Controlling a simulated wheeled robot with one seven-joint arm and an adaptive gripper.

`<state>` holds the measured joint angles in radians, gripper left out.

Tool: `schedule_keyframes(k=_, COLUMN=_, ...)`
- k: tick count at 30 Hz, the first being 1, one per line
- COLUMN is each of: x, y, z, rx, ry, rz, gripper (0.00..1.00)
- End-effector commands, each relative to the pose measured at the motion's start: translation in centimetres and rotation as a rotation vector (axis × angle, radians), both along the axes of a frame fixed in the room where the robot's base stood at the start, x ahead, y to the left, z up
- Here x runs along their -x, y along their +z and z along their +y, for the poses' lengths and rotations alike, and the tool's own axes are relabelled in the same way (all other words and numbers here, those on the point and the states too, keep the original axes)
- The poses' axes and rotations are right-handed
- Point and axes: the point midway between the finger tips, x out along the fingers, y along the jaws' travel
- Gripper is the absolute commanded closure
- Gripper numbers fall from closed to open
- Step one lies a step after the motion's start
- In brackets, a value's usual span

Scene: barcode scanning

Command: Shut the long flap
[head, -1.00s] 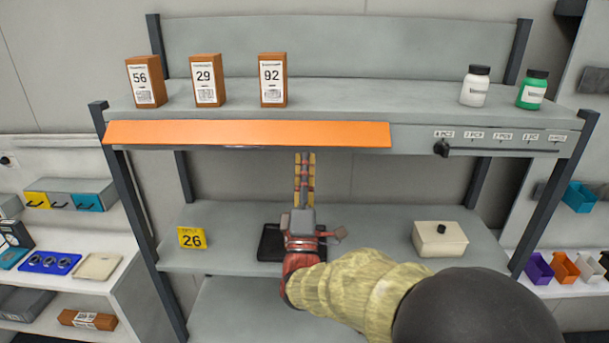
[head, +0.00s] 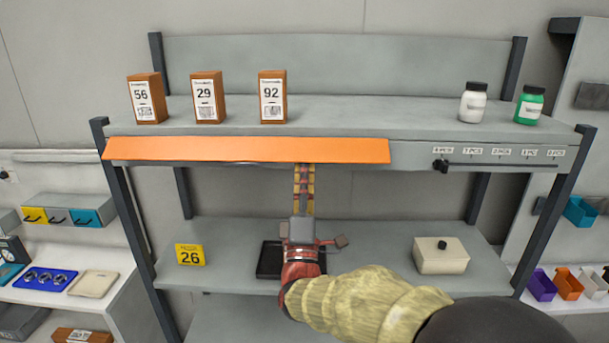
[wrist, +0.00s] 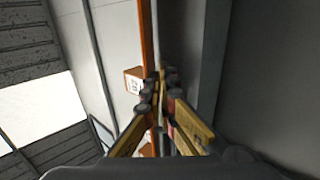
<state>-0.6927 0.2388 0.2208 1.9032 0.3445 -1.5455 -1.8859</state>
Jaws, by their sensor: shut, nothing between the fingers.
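The long flap (head: 245,149) is an orange panel along the left and middle of the upper shelf's front edge. It appears to slant outward from the shelf front, though its exact angle is hard to tell. My gripper (head: 304,168) points up, its yellow-and-red fingers together and empty, with the tips at or just under the flap's lower edge. In the wrist view the flap (wrist: 147,35) is a thin orange strip seen nearly edge-on, beyond the fingertips (wrist: 160,85). I cannot tell whether the tips touch it; in the head view they may be partly hidden by it.
Brown boxes, such as the one marked 92 (head: 272,97), and two bottles (head: 474,102) stand on the upper shelf (head: 380,115). A slider knob (head: 440,166) is right of the flap. Below are a yellow 26 sign (head: 190,254), a black tray (head: 268,262) and a cream box (head: 441,256).

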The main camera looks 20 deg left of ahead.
Motion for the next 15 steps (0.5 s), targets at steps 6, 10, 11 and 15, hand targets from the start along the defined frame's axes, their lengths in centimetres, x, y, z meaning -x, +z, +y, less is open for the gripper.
schedule_keyframes(k=6, x=0.18, y=0.26, z=-0.04, rx=0.0, ry=0.0, rz=0.0, gripper=1.0)
schedule_keyframes(k=10, x=0.18, y=0.28, z=-0.04, rx=0.0, ry=0.0, rz=-0.001, gripper=1.0)
schedule_keyframes(k=11, x=0.18, y=0.29, z=-0.04, rx=0.0, ry=0.0, rz=-0.001, gripper=1.0)
schedule_keyframes(k=15, x=0.37, y=0.48, z=-0.08, rx=-0.001, ry=0.001, rz=-0.001, gripper=1.0)
